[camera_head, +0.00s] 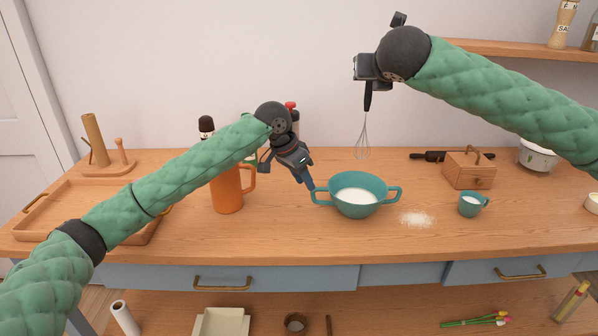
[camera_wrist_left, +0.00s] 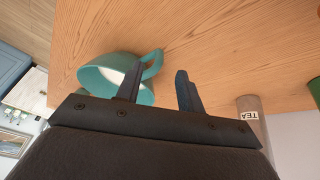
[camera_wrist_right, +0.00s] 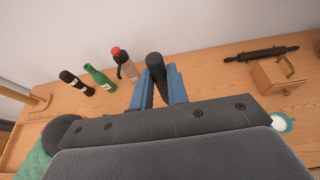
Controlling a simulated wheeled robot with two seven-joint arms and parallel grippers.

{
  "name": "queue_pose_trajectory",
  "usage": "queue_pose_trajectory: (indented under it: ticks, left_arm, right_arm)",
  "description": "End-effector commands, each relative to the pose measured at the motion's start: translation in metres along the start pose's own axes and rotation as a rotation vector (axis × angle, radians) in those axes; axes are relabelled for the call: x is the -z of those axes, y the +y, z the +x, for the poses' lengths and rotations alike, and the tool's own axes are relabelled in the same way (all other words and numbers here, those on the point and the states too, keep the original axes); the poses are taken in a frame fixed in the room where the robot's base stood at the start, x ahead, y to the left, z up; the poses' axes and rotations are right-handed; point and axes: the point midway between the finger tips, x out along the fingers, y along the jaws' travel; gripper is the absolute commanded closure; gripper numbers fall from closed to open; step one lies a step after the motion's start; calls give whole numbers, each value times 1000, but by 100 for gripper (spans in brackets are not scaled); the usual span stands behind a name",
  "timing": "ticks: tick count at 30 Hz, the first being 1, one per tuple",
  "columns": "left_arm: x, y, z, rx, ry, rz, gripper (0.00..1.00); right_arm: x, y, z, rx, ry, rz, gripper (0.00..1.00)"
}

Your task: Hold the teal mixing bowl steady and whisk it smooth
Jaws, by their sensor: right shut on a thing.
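The teal mixing bowl (camera_head: 358,207) stands upright on the counter with white contents and a loop handle on each side. It also shows in the left wrist view (camera_wrist_left: 96,78). My left gripper (camera_head: 309,186) is open at the bowl's left handle (camera_wrist_left: 155,64). In the left wrist view its fingers are apart, with the handle just beyond the gap; I cannot tell if they touch it. My right gripper (camera_wrist_right: 160,88) is shut on the dark handle of the whisk (camera_head: 363,138). The whisk hangs wires down in the air above and behind the bowl, apart from it.
White powder (camera_head: 417,219) lies right of the bowl, near a small teal cup (camera_head: 472,204). A wooden box (camera_head: 468,170) and dark rolling pin (camera_head: 430,156) are behind. An orange jug (camera_head: 228,190) and wooden tray (camera_head: 60,208) stand left. Several bottles (camera_wrist_right: 100,77) stand at the back.

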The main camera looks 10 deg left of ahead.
Motion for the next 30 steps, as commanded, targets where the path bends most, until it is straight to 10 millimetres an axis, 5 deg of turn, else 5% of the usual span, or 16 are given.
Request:
queue_pose_trajectory:
  ticks: [15, 30]
  left_arm:
    - [0, 0, 75, 0, -1, 1, 62]
    - [0, 0, 86, 1, 0, 1, 64]
  right_arm:
    - [0, 0, 0, 0, 0, 0, 100]
    - [0, 0, 0, 0, 0, 0, 100]
